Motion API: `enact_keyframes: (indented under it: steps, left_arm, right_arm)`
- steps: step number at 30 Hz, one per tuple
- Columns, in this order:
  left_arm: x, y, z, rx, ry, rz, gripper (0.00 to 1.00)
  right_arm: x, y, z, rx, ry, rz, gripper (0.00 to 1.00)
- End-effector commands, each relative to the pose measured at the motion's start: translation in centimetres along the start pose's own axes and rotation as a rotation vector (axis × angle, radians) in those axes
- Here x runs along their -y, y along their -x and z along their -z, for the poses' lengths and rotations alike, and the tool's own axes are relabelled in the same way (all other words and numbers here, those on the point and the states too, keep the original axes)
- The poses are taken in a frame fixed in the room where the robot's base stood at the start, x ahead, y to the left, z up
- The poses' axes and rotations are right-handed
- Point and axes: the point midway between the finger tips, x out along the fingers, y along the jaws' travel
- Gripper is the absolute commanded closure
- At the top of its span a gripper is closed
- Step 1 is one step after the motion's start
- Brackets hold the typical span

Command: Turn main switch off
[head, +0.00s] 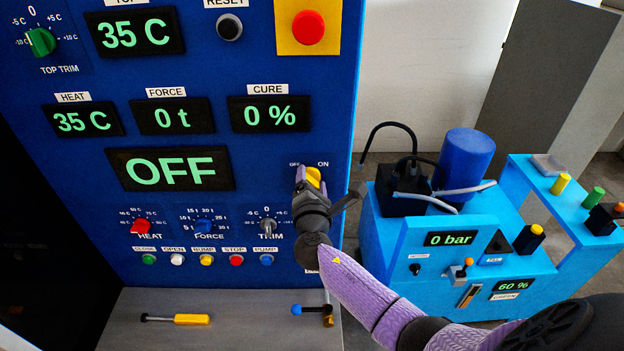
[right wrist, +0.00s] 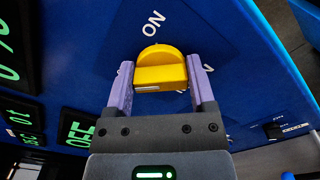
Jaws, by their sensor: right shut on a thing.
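The main switch is a yellow knob (head: 314,177) on the blue panel, below the small OFF and ON labels. It also shows in the right wrist view (right wrist: 160,57), with the ON label above it and a finger on each side. My right gripper (head: 307,183) reaches in from the lower right and is shut on this knob; its purple fingers also show in the right wrist view (right wrist: 161,77). The large display (head: 170,169) reads OFF. The fingers partly hide the knob and labels, so I cannot tell its exact setting. My left gripper is not in view.
Dials for heat (head: 141,226), force (head: 204,226) and trim (head: 267,226) sit left of my right gripper, above a row of buttons. A red button (head: 308,27) is above. A light-blue pump unit (head: 450,265) stands at the right. A yellow-handled tool (head: 190,319) lies on the ledge.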

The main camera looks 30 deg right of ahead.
Motion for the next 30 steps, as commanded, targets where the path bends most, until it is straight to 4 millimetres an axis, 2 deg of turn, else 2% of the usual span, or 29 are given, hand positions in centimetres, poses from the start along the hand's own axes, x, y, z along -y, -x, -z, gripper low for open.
enact_keyframes:
  steps: [20, 21, 24, 25, 30]
  left_arm:
    - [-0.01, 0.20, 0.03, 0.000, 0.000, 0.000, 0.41]
    - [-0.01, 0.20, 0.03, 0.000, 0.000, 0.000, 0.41]
    - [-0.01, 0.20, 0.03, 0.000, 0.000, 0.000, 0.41]
    - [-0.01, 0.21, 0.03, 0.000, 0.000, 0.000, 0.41]
    - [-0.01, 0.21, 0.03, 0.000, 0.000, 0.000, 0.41]
  right_arm:
    - [0.11, 0.07, 0.16, -0.004, 0.058, 0.002, 0.88]
    - [0.11, 0.07, 0.16, -0.004, 0.058, 0.002, 0.25]
    - [0.09, 0.06, 0.13, -0.003, 0.057, 0.002, 0.04]
    - [0.08, 0.05, 0.12, -0.003, 0.056, 0.001, 0.00]
    - [0.03, 0.03, 0.07, -0.002, 0.055, 0.001, 0.00]
